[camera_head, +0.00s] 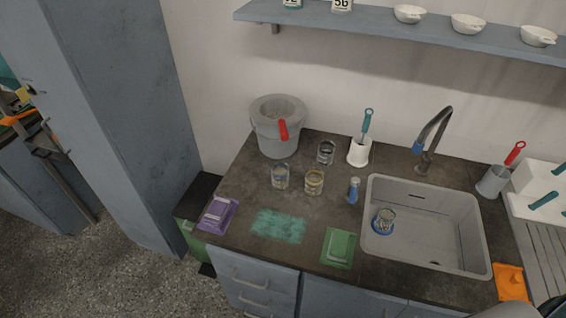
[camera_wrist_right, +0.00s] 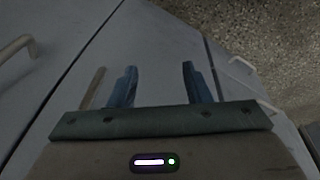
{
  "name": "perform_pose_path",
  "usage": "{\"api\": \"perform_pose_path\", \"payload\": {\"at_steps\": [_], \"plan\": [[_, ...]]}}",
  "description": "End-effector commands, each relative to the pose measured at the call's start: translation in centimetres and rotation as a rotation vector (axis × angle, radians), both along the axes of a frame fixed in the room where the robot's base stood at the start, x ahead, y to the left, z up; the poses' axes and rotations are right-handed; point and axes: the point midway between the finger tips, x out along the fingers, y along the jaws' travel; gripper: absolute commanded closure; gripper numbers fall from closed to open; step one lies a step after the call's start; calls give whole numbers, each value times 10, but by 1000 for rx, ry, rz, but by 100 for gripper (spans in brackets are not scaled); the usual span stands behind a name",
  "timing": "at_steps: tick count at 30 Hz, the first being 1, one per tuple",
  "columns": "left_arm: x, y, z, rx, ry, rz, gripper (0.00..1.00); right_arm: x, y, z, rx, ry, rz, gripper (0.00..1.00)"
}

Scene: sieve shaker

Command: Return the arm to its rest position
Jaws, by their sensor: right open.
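My right gripper (camera_wrist_right: 158,82) shows in the right wrist view. Its two blue fingers are apart with nothing between them. They are in front of grey-blue cabinet fronts (camera_wrist_right: 150,30) with bar handles, and the speckled floor shows at the upper right. In the head view no gripper can be made out; only a dark part, perhaps of my own arm, shows at the bottom right corner. My left gripper is in neither view.
The dark counter (camera_head: 300,226) holds a grey pot (camera_head: 277,135), several glass beakers, a purple pad (camera_head: 217,215), a green pad (camera_head: 339,248) and a sink (camera_head: 440,235) with a glass in it. An orange cloth (camera_head: 510,283) lies at the right. A shelf (camera_head: 400,29) runs above.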

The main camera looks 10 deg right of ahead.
Motion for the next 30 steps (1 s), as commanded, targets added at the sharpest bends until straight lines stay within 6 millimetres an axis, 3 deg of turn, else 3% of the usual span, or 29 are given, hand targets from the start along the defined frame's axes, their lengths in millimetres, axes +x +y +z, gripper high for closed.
{"api": "perform_pose_path", "payload": {"at_steps": [1, 6, 12, 15, 19, 30], "plan": [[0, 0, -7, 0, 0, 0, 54, -14, -2, -32, 1, 19, -3, 56], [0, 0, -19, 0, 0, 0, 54, -64, -7, -114, 4, 52, -13, 56], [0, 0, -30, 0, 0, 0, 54, -131, -10, -179, 8, 86, -22, 56], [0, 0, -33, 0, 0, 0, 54, -156, -10, -196, 9, 96, -24, 56], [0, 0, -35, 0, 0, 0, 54, -174, -10, -205, 10, 101, -25, 56], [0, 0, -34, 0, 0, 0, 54, -179, -10, -207, 10, 103, -26, 56]]}}
